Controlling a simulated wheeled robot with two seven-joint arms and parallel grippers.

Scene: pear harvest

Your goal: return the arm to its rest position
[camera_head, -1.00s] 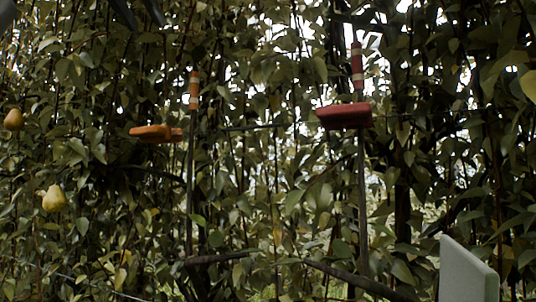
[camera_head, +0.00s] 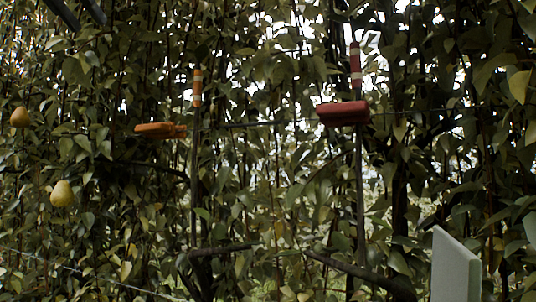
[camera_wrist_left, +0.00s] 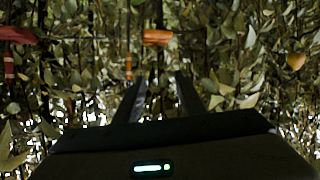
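My left gripper (camera_head: 90,24) shows at the top left of the head view, where only its two dark fingers are in the picture. In the left wrist view its fingers (camera_wrist_left: 160,78) stand apart with nothing between them. The rest of the left arm is outside the head view. The gripper appears in front of the foliage; I cannot tell its distance from the leaves. My right gripper is not in view.
Two pears, one upper (camera_head: 19,117) and one lower (camera_head: 62,194), hang at the left. An orange clamp-like object (camera_head: 160,130) and a red one (camera_head: 343,113) sit by striped posts. A pale grey panel (camera_head: 455,268) stands at the lower right. Dense leaves fill the background.

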